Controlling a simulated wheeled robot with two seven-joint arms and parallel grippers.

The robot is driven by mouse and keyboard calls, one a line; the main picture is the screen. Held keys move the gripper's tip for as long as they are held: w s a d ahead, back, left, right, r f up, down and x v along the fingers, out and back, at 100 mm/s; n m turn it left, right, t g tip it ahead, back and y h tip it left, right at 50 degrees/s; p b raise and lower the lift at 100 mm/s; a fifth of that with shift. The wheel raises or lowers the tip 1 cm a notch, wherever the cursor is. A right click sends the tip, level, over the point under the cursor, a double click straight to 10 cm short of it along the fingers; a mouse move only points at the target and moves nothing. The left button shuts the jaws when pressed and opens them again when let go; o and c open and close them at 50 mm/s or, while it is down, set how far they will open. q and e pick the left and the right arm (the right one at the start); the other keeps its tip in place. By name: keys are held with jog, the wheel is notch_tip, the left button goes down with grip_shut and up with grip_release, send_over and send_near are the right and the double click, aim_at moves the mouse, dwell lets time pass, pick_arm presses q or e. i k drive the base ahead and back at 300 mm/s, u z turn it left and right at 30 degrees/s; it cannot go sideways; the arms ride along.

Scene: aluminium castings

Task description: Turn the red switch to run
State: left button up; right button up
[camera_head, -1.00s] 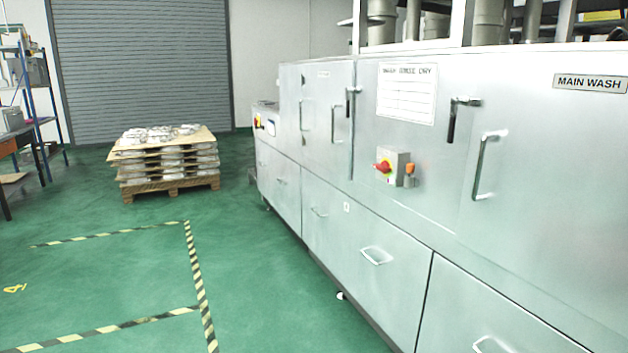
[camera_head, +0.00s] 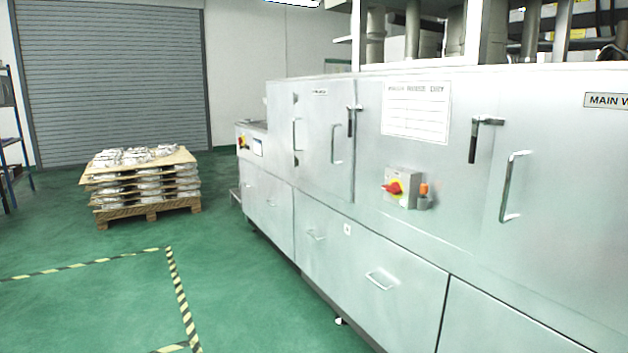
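A red rotary switch (camera_head: 393,188) on a yellow plate sits on a small grey box (camera_head: 405,182) on the front of the steel washing machine (camera_head: 470,220). An orange-topped part (camera_head: 424,192) is fixed just right of the box. The switch's labels are too small to read, so I cannot tell its position. A second, smaller red and yellow switch (camera_head: 243,143) is on the machine's far end panel. Neither of my grippers shows in the view.
The machine's door handles (camera_head: 512,187) and drawer handles (camera_head: 379,281) stick out from its front. A pallet stacked with castings (camera_head: 142,180) stands at the back left. The green floor (camera_head: 90,310) with striped tape (camera_head: 178,290) is clear in front.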

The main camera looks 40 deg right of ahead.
aim_at(394, 188)
jog(key=u, duration=0.05)
jog(key=i, duration=2.6)
jog(key=z, duration=1.55)
jog(key=i, duration=1.25)
jog(key=z, duration=1.5)
jog(key=i, duration=0.2)
